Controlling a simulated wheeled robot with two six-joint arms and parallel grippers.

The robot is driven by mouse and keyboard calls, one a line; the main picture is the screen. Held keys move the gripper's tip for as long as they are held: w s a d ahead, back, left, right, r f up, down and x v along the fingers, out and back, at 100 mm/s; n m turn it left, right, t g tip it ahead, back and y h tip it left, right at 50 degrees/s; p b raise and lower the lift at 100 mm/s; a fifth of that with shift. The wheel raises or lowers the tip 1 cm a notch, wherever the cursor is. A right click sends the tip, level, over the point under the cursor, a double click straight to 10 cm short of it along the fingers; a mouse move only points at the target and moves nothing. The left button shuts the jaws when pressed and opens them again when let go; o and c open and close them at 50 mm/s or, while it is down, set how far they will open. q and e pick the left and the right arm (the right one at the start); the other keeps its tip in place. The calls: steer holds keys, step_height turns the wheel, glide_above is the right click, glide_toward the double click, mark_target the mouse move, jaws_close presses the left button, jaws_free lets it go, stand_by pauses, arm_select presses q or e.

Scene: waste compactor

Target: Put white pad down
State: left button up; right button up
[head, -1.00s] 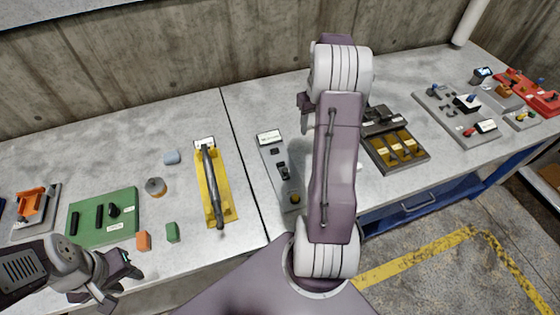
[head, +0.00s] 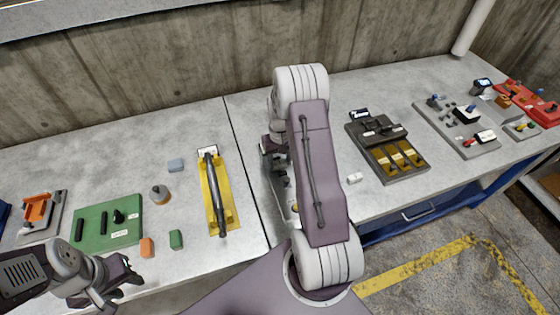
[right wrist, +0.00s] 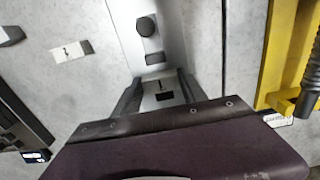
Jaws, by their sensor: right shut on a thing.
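My right gripper (right wrist: 160,88) hangs over the far part of the narrow grey panel (right wrist: 152,25), its two fingers shut on a small pale piece with dark marks, taken as the white pad (right wrist: 157,84). The fingers and wrist hide much of it, and I cannot tell whether it touches the panel. My left gripper (head: 124,288) is open and empty by the front left table edge.
A small white block with a dark mark (head: 354,178) lies on the table right of my arm. A yellow tray with a dark bar (head: 231,213) lies left of the panel. A grey tray with yellow compartments (head: 385,170) stands right. Bare tabletop surrounds the white block.

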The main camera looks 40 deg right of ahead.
mark_target(280, 163)
steer(key=shift+w+f, duration=0.1)
steer(key=shift+f, duration=0.35)
steer(key=shift+f, duration=0.1)
steer(key=o, duration=1.4)
steer(key=shift+c, duration=0.2)
step_height(280, 163, up, 12)
steer(key=b, duration=0.1)
steer(key=s+a+f+n+t, duration=0.1)
steer(key=s+a+f+n, duration=0.1)
steer(key=s+a, duration=1.2)
steer(key=a+n, duration=0.1)
steer(key=a, duration=0.3)
